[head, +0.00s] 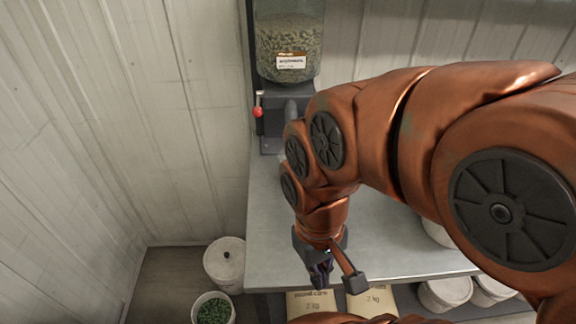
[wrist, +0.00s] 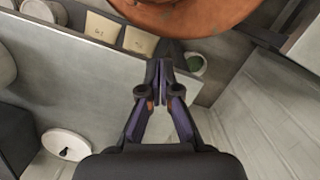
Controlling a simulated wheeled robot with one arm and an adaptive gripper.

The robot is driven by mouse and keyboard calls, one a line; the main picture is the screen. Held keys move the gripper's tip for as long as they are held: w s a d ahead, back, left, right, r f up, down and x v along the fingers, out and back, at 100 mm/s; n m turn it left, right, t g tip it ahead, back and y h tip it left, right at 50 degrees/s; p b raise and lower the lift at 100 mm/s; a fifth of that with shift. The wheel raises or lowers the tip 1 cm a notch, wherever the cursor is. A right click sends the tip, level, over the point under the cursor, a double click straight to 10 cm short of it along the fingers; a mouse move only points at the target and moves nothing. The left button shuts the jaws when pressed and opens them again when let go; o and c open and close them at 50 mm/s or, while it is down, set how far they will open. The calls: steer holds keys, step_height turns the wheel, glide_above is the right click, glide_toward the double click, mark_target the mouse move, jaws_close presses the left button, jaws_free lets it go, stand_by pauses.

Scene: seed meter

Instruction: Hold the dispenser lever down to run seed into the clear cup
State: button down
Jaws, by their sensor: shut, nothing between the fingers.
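The seed dispenser (head: 290,45) stands at the back of the counter, with a clear hopper of seed and a label. Its lever (head: 258,112), tipped with a red knob, is on the dispenser's left side. My gripper (head: 320,276) hangs over the counter's front edge, well in front of and below the lever, touching nothing that I can see. In the wrist view its fingers (wrist: 160,72) are closed together and empty. I cannot make out the clear cup in either view; my arm covers part of the counter and the dispenser's lower right.
The grey counter (head: 268,225) is bare at its left. Paper sacks (head: 312,303) stand below its front edge. A lidded white bucket (head: 225,262) and a bucket of green pellets (head: 212,309) are on the floor at left. White tubs (head: 445,292) sit lower right. A panelled wall bounds the left.

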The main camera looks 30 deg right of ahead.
step_height(320, 180, down, 9)
steer(key=b, duration=0.7)
stand_by(1.2)
steer(key=shift+r, duration=0.1)
stand_by(2.6)
step_height(320, 180, up, 9)
steer(key=p, duration=0.2)
steer(key=shift+p, duration=0.35)
stand_by(0.8)
